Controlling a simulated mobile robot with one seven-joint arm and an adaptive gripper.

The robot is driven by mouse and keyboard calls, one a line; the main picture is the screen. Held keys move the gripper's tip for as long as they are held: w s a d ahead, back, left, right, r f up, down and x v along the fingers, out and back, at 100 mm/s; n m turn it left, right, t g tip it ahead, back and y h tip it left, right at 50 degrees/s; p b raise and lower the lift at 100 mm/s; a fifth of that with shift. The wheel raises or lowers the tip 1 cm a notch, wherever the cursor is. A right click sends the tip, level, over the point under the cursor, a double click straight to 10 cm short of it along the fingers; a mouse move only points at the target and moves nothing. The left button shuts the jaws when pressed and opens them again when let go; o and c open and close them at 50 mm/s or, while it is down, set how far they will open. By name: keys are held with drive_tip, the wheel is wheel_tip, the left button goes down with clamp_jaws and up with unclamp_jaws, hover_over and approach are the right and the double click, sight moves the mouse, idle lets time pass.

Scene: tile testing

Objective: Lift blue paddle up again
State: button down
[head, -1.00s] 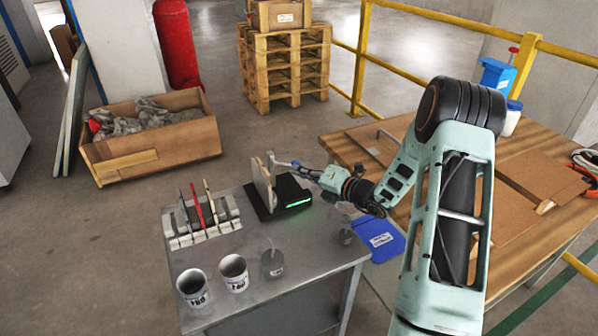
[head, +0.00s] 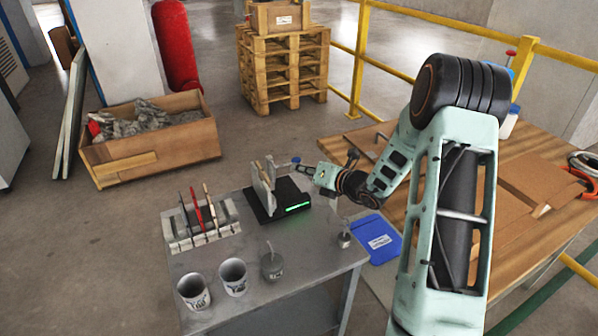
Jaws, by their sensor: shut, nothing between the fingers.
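A small blue piece (head: 296,160), which looks like the blue paddle, shows just above and beside my fingertips, to the right of the upright pale tiles. It is too small to tell its exact tilt. My gripper (head: 300,168) is shut and empty, pointing left over the right side of the black device (head: 258,212). I cannot tell whether the fingers touch the blue piece. The device has a lit green display, and pale tiles (head: 264,183) stand upright on it.
A rack (head: 182,240) with upright tiles stands left of the device. Two white cups (head: 233,278) and grey weights (head: 272,265) are at the front of the grey table. A flat blue item (head: 384,240) lies at the right. The wooden table (head: 505,165) is behind my arm.

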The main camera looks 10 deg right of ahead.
drive_tip(key=shift+r+n+h, duration=0.3)
drive_tip(key=shift+r, duration=0.25)
drive_tip(key=shift+r+p, duration=0.65)
drive_tip(key=shift+r, duration=0.05)
drive_tip(key=shift+r, duration=0.1)
